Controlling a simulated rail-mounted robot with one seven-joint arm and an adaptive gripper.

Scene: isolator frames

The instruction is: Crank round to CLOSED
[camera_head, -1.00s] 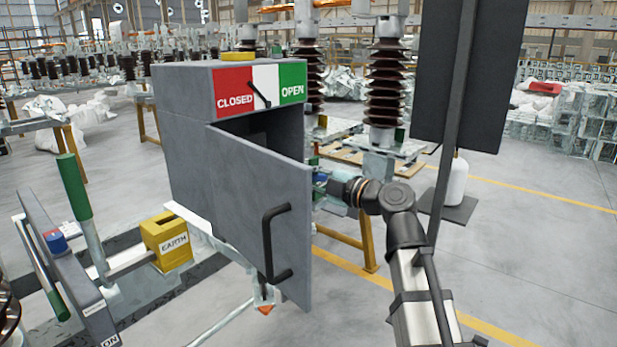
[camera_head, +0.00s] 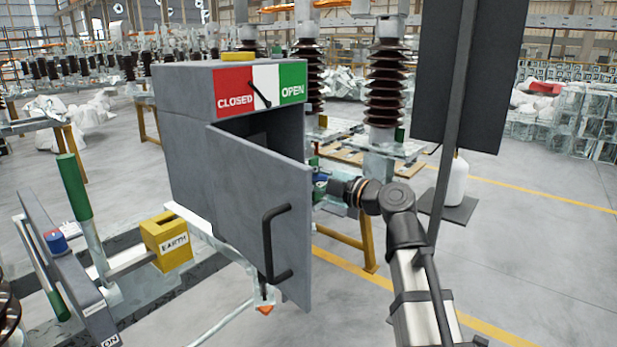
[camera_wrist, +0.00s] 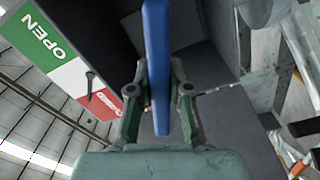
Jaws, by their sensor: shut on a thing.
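A grey cabinet (camera_head: 182,130) has its door (camera_head: 240,190) swung open towards the camera. Its front plate has a red CLOSED field (camera_head: 234,99) and a green OPEN field (camera_head: 292,91). A black pointer (camera_head: 261,87) lies slanted on the white strip between them. In the wrist view, my gripper (camera_wrist: 160,85) is shut on a blue bar (camera_wrist: 157,50), seemingly the crank handle, inside the cabinet opening. In the head view, my gripper (camera_head: 320,185) is just right of the door, which hides most of the opening and the crank.
The open door, with its black handle (camera_head: 272,243), stands left of my gripper. A dark panel on a post (camera_head: 462,80) rises at right. A yellow EARTH box (camera_head: 167,240) and a green lever (camera_head: 73,195) are at left. The floor at right is mostly clear.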

